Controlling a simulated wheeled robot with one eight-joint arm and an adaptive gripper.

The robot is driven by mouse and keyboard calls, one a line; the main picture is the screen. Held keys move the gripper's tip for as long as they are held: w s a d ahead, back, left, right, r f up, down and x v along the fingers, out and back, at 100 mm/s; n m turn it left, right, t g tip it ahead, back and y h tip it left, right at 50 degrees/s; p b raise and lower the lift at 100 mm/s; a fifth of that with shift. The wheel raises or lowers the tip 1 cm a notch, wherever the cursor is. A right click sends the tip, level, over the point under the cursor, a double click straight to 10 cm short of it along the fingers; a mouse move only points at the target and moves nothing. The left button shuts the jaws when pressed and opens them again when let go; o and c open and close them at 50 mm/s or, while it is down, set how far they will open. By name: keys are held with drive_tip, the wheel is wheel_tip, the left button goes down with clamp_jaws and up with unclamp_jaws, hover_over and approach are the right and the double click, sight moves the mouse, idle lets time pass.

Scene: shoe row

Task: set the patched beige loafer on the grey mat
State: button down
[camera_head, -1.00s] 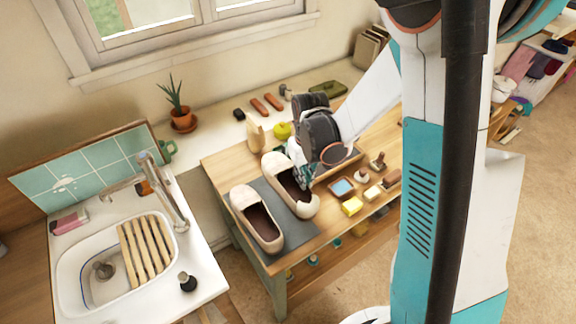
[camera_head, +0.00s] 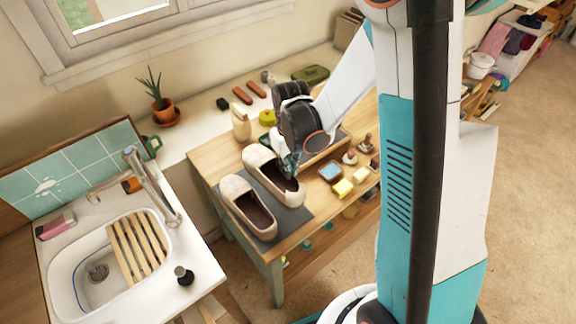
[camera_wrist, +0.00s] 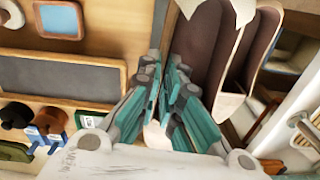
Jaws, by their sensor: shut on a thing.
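The patched beige loafer (camera_head: 262,160) is the right one of two beige shoes in the head view. It lies over the right part of the grey mat (camera_head: 301,215), beside the other beige loafer (camera_head: 238,190). Whether its sole fully touches the mat I cannot tell. My gripper (camera_head: 285,165) is at its far right side, partly hiding it. In the wrist view my gripper (camera_wrist: 168,130) is shut on the loafer's beige edge, with the brown inside (camera_wrist: 203,45) and a pale jagged patch (camera_wrist: 240,10) visible beyond.
A blue-topped box (camera_head: 331,171), a yellow block (camera_head: 343,188) and brushes stand to the right on the wooden table. A dark tray (camera_wrist: 65,77) lies close to my gripper. A wooden shoe-shaped block (camera_head: 241,124) stands behind. The sink (camera_head: 75,290) is left.

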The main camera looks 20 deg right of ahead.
sight(288, 181)
drive_tip(key=shift+f+b, duration=2.7)
drive_tip(key=shift+f, duration=0.7)
drive_tip(key=shift+f+b, duration=0.5)
drive_tip(key=shift+f, duration=0.05)
drive_tip(key=c, duration=1.7)
unclamp_jaws()
wheel_tip(288, 181, up, 12)
drive_tip(key=shift+s+d+r, duration=0.1)
drive_tip(key=shift+s+r, duration=0.1)
drive_tip(key=shift+r, duration=0.05)
drive_tip(key=s+r+m+t, duration=0.2)
drive_tip(key=s+r+t, duration=0.5)
drive_tip(key=s+r, duration=0.4)
drive_tip(key=s, duration=0.3)
drive_tip(key=shift+s+m, duration=0.25)
drive_tip(key=shift+m, duration=0.05)
